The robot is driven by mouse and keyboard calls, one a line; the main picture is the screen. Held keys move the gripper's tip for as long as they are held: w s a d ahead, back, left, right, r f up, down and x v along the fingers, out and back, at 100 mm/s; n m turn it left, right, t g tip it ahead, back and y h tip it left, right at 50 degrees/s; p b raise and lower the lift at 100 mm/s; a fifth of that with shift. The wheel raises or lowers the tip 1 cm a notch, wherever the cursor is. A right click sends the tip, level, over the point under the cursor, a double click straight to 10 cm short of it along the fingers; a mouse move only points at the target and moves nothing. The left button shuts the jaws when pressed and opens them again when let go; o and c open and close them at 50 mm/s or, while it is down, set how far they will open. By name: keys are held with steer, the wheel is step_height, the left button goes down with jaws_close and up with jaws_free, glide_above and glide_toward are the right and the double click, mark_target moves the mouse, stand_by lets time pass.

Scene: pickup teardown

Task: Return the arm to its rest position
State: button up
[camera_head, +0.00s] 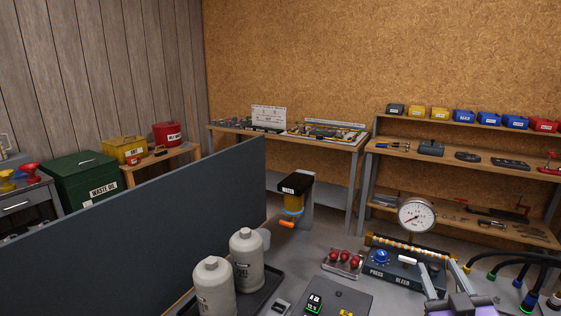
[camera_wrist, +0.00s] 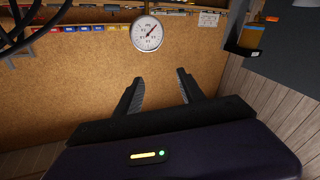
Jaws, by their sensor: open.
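My gripper (camera_head: 428,264) shows at the bottom right of the head view, in front of the blue-knobbed PRESS/BLEED panel (camera_head: 379,273). Its purple body is partly cut off by the lower edge. In the wrist view my gripper (camera_wrist: 160,78) has its two dark fingers spread apart, with only the brown wall behind the gap. It is open and holds nothing. A round pressure gauge (camera_head: 417,215) stands behind the panel; it also shows at the top of the wrist view (camera_wrist: 147,33), beyond the fingertips.
Two grey bottles (camera_head: 247,261) stand on a dark tray at the bench front. A dark partition (camera_head: 150,225) runs along the left. A black-and-amber unit (camera_head: 292,195) stands mid-bench. Hoses (camera_head: 517,268) lie at right. Shelves with bins (camera_head: 464,117) stand behind.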

steer(key=s+a+f+g+y, duration=0.1)
steer(key=s+a+f, duration=0.2)
steer(key=s, duration=1.1)
steer(key=s+a+f+g+y, duration=0.1)
steer(key=s+a+f, duration=0.3)
steer(key=s, duration=1)
steer(key=s+a+f+g+y, duration=0.1)
steer(key=s+a+f, duration=0.2)
steer(key=s+a, duration=0.4)
steer(key=s, duration=0.7)
steer(key=shift+s+a+f+m+g+y, duration=0.3)
steer(key=shift+s+a+m, duration=0.1)
steer(key=shift+d, duration=0.15)
